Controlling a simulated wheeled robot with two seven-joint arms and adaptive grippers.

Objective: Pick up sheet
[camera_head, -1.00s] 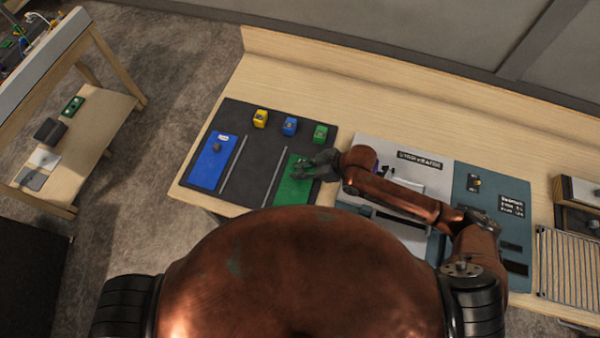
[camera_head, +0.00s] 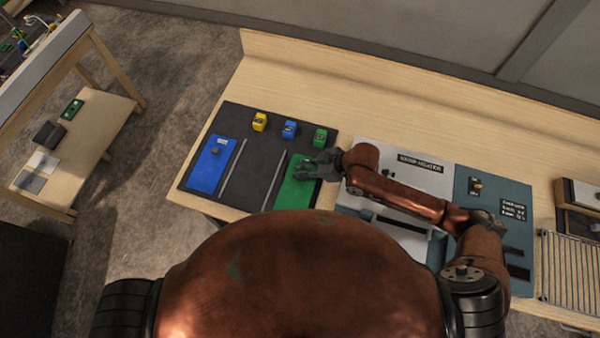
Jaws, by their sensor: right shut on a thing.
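A green sheet (camera_head: 296,195) lies at the right side of the dark mat (camera_head: 258,180). My right gripper (camera_head: 304,168) is at its upper part, shut on it. The fingers hide the spot they hold, and I cannot tell whether the sheet is clear of the mat. A blue sheet (camera_head: 207,172) with a small dark knob and a white label lies at the mat's left side. My left gripper is not in view.
Yellow (camera_head: 260,122), blue (camera_head: 289,129) and green (camera_head: 320,138) blocks stand along the mat's back. Two grey strips lie on the mat. Right of it are a grey heater panel (camera_head: 430,178) and a slatted rack (camera_head: 568,268). The table's back is clear.

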